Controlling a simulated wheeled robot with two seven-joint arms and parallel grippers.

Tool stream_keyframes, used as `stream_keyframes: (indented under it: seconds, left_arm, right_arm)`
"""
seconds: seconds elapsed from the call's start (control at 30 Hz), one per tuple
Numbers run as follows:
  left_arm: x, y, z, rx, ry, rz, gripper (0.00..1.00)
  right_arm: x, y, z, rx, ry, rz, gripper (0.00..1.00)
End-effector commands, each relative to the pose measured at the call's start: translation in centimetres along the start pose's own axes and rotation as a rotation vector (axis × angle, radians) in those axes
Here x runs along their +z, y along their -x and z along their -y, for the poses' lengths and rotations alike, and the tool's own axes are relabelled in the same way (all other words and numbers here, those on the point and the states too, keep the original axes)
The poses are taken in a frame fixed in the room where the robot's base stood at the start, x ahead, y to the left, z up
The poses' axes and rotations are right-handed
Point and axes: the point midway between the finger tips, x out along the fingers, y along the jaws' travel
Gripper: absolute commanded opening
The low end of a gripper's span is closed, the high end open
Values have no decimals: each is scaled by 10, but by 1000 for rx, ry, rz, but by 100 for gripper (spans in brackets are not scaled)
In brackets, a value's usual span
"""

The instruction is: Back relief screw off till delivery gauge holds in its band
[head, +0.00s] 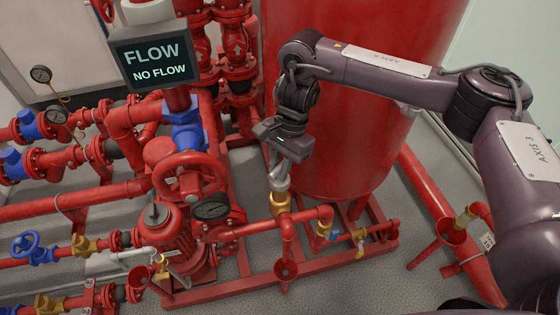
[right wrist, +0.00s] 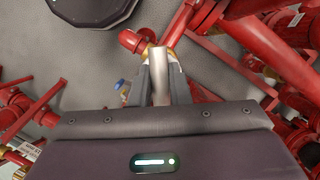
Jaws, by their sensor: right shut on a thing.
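The brass relief valve (head: 281,202) stands upright on the red pipe in front of the big red tank. My right gripper (head: 279,176) points down from above it and is shut on the relief screw at its top. In the right wrist view the screw shows as a pale metal cylinder (right wrist: 161,84) between the two fingers (right wrist: 160,82). My left gripper is not in view.
A sign (head: 154,62) reads FLOW, NO FLOW. A red handwheel (head: 189,177) stands left of the gripper, and the red tank (head: 350,120) is close behind it. A small yellow-handled valve (head: 360,241) is at right.

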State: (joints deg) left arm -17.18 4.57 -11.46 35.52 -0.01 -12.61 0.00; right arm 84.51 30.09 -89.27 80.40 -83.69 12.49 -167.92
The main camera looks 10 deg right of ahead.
Motion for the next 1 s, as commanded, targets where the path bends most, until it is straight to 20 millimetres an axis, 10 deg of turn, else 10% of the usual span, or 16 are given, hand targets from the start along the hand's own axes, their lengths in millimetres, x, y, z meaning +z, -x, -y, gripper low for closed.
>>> stream_keyframes:
  seconds: [0.1, 0.13, 0.3, 1.0]
  left_arm:
    - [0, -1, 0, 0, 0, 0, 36]
    - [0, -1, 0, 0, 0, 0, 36]
    - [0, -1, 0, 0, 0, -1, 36]
    - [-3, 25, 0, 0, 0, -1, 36]
  right_arm:
    - [0, -2, -1, 2, -1, 0, 0]
    - [0, -2, -1, 2, -1, 0, 19]
    - [0, -2, 0, 0, -3, 0, 40]
    - [9, 28, 0, -1, -4, 0, 40]
